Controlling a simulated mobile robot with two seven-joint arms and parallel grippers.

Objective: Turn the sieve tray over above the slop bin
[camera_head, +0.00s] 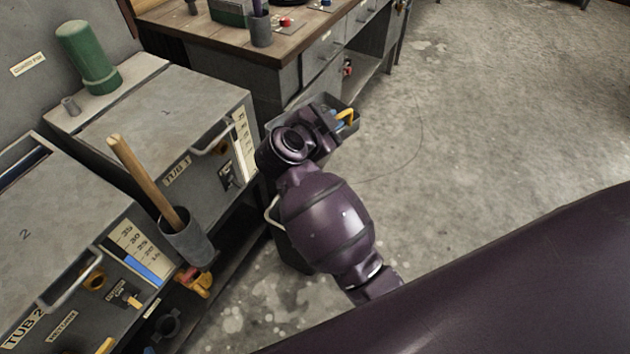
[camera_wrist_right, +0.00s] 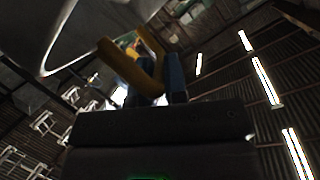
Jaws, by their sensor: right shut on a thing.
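The sieve tray (camera_head: 352,103) is a grey, shallow-looking thing with a yellow handle (camera_head: 347,117), mostly hidden behind my right gripper (camera_head: 338,120) in the head view. The gripper's blue fingers are shut on the yellow handle. In the right wrist view the yellow handle (camera_wrist_right: 125,68) sits at the gripper (camera_wrist_right: 160,84), and the tray's pale grey body (camera_wrist_right: 85,35) fills the upper left. The tray looks tilted, but I cannot tell whether it is fully turned over. A dark container (camera_head: 292,255), possibly the slop bin, stands on the floor, partly hidden by my arm. My left gripper is out of view.
Tub 1 (camera_head: 165,120) and tub 2 (camera_head: 45,240) stand at the left. A grey cup (camera_head: 187,245) with a wooden handle hangs between them. A wooden-topped bench (camera_head: 210,35) with drawers is behind. The concrete floor (camera_head: 480,110) at the right is clear.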

